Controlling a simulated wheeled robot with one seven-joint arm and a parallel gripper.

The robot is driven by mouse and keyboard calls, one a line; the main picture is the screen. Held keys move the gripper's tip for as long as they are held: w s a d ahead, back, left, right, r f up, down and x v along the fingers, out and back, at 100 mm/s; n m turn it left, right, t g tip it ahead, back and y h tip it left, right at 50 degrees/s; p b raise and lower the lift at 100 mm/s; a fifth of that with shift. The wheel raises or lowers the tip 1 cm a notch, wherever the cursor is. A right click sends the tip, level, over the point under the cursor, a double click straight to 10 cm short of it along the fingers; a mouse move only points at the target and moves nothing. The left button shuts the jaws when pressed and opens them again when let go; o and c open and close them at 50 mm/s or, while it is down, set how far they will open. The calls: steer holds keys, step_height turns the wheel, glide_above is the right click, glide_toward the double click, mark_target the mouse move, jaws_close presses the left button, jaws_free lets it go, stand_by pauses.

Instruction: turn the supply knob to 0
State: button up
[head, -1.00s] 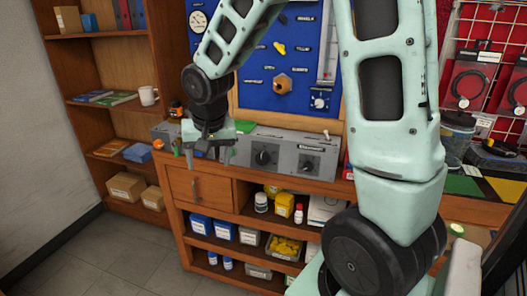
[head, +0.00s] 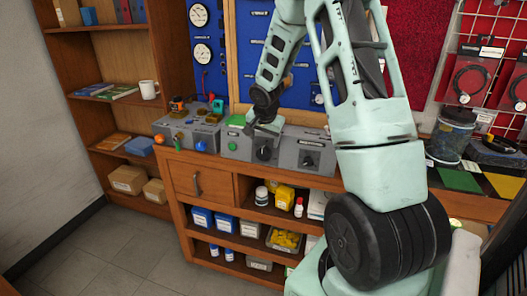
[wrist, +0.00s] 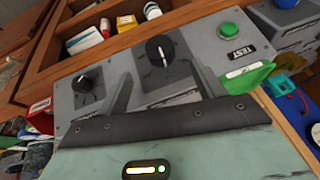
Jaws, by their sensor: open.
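A grey control box (head: 287,146) stands on the bench with two black knobs, the left one (head: 264,154) and the right one (head: 307,160). Their labels are too small to read, so I cannot tell which is supply. My gripper (head: 264,130) is just above and in front of the left knob. In the wrist view this knob (wrist: 160,48) lies beyond the gap between the open fingers of my gripper (wrist: 157,72), apart from them. Its white pointer line shows. The other knob (wrist: 85,88) is left of the fingers there.
A green button (wrist: 228,30) labelled TEST sits beside the nearer knob. A green item (wrist: 250,77) lies by the box's edge. Another grey box (head: 187,133) with a blue knob stands to the left. Open shelves (head: 250,227) with bottles and boxes are below.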

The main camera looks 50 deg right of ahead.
mark_target(263, 149)
steer(key=x, duration=0.7)
steer(key=shift+w+d+f, duration=0.1)
steer(key=shift+f, duration=0.3)
steer(key=c, duration=1)
